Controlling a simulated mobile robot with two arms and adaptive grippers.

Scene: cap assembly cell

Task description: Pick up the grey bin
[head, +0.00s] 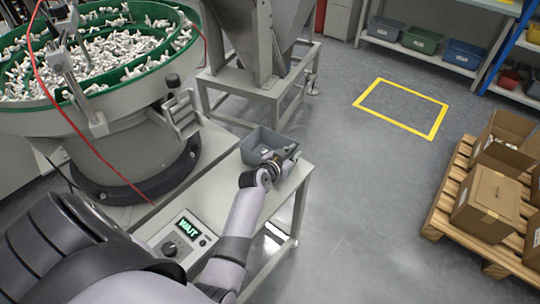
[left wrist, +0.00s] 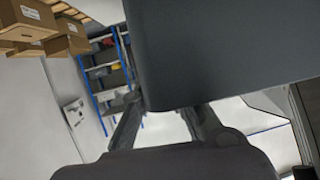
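The grey bin (head: 257,137) stands upright on the light-coloured table (head: 268,207) in the head view, with small pale parts inside. My left gripper (head: 287,156) is at the bin's near right side, very close to its wall. In the left wrist view the bin's dark wall (left wrist: 235,50) fills the upper right. The two fingers of my left gripper (left wrist: 165,112) are spread apart there, close to the wall's lower edge. I cannot tell whether they touch it. My right gripper is not in view.
A green-rimmed bowl feeder (head: 120,105) full of pale parts stands left of the bin. A control box (head: 178,240) reading "WAIT" is on the table. A metal frame (head: 270,95) stands behind. Cartons on a pallet (head: 462,225) are at right. The floor between is clear.

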